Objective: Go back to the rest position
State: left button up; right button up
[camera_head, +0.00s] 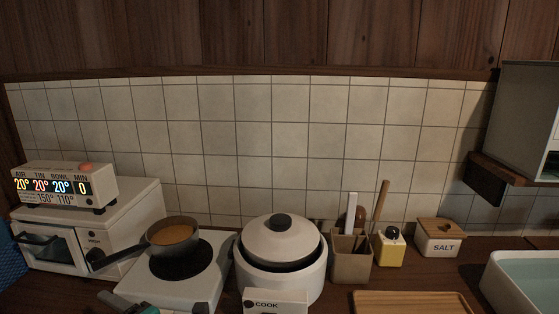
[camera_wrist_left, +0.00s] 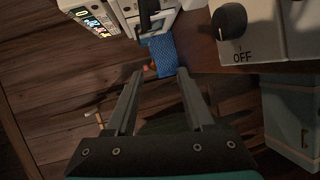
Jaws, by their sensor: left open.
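My left gripper (camera_wrist_left: 160,74) is open in the left wrist view, with nothing between its two fingers. It points over the dark wooden floor, beside the front of the counter. In the head view only a small part of it (camera_head: 125,302) shows at the bottom edge, in front of the stove (camera_head: 200,285). My right gripper is in neither view.
A pan (camera_head: 172,237) with orange contents sits on the stove, handle leftward. The rice cooker (camera_head: 282,275), utensil holder (camera_head: 352,258), salt box (camera_head: 440,240) and board (camera_head: 410,302) stand rightward. A small oven (camera_head: 50,250) and blue cloth (camera_wrist_left: 166,55) are left.

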pick_arm(q)
jog(key=s+d+f+m+g+h, duration=0.1)
jog(key=s+d+f+m+h, duration=0.2)
jog(key=s+f+m+h, duration=0.75)
jog(key=s+d+f+m+g+h, duration=0.25)
jog(key=s+d+m, duration=0.25)
jog(key=m, duration=0.5)
jog(key=s+d+f+m+g+h, duration=0.1)
jog(key=s+d+f+m, duration=0.3)
jog(key=m, duration=0.7)
notch_tip(320, 180, down, 22)
jog(key=s, duration=0.2)
jog(key=s+a+f+g, duration=0.1)
jog(key=s+a+f, duration=0.2)
jog(key=s+f, duration=0.9)
jog(key=shift+s+g, duration=0.35)
jog(key=shift+s, duration=0.9)
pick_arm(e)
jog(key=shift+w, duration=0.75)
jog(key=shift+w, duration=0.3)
